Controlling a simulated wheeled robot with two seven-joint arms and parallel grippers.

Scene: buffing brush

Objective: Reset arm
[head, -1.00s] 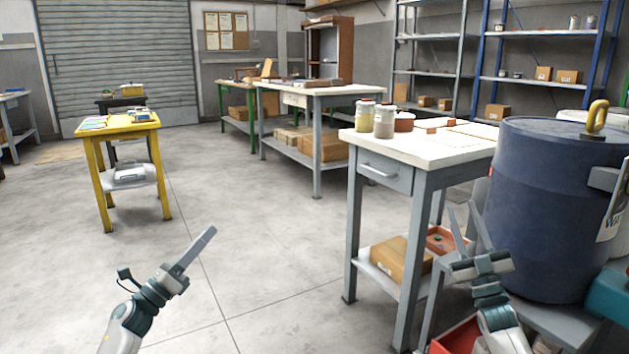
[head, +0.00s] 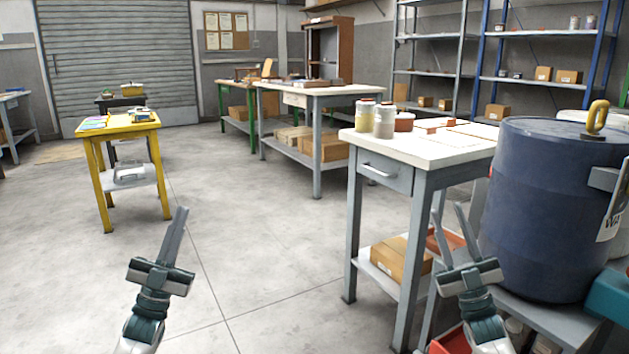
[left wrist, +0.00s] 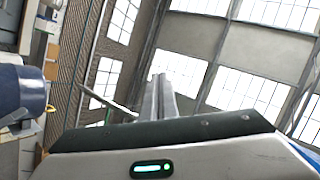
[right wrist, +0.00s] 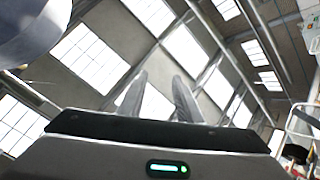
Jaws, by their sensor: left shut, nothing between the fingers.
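In the head view my left gripper (head: 184,210) points up over bare floor at the lower left. Its fingers are together with nothing between them, and the left wrist view shows them (left wrist: 159,78) pressed side by side. My right gripper (head: 448,208) is upright at the lower right, in front of the white-topped workbench's right legs and left of the blue drum. Its two fingers stand apart with nothing between them, as the right wrist view also shows (right wrist: 159,80).
The white-topped workbench (head: 430,150) carries several jars (head: 375,118). The large blue drum (head: 545,210) stands close to my right gripper. A red bin (head: 455,341) is low by my right arm. A yellow table (head: 120,126) stands farther back left. The floor in the middle is clear.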

